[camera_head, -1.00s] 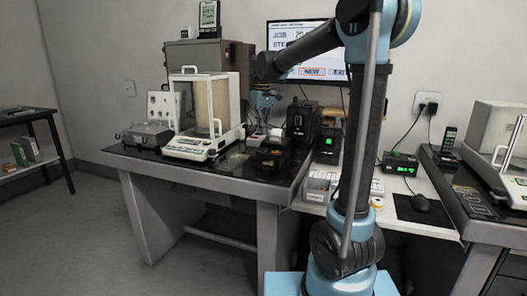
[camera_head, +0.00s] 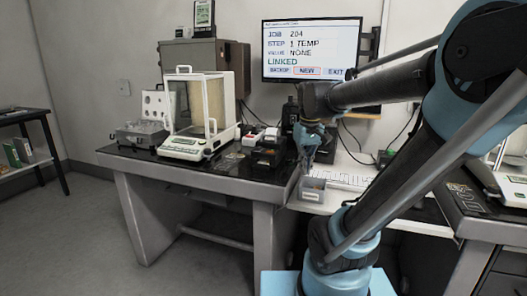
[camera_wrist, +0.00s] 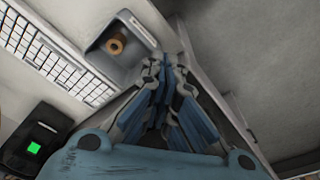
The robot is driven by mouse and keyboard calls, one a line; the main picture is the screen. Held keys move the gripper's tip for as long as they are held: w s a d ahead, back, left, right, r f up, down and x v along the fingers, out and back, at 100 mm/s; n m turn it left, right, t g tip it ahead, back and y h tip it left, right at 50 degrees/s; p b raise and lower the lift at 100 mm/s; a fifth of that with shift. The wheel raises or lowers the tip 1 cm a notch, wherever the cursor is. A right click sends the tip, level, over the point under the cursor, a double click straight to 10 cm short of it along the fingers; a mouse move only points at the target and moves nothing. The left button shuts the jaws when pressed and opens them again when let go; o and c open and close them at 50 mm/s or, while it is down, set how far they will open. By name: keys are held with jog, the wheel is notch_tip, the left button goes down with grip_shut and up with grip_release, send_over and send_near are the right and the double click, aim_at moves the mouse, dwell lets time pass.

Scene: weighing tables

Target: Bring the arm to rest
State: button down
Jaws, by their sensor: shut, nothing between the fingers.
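My gripper (camera_head: 308,166) hangs pointing down over the seam between the dark-topped left table (camera_head: 180,163) and the lower white desk. Its fingers are together and hold nothing. In the wrist view the closed blue-and-grey fingers (camera_wrist: 165,66) sit beside a small grey open box with a tan ring (camera_wrist: 117,45) in it. That grey box also shows below the gripper in the head view (camera_head: 312,190). I cannot tell the exact gap between fingertips and box. My arm bends across the right half of the head view.
A white keyboard (camera_head: 348,180) lies on the desk beside the box. A glass-sided balance (camera_head: 190,148) and small dark trays (camera_head: 268,157) stand on the left table. A wall monitor (camera_head: 312,50) is behind.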

jog(key=s+d+f+m, duration=0.3)
jog(key=s+d+f, duration=0.1)
jog(key=s+f, duration=0.8)
jog(key=shift+d+f+t, duration=0.3)
jog(key=shift+d+t, duration=0.1)
jog(key=shift+w+f, duration=0.2)
jog(key=shift+w, duration=0.25)
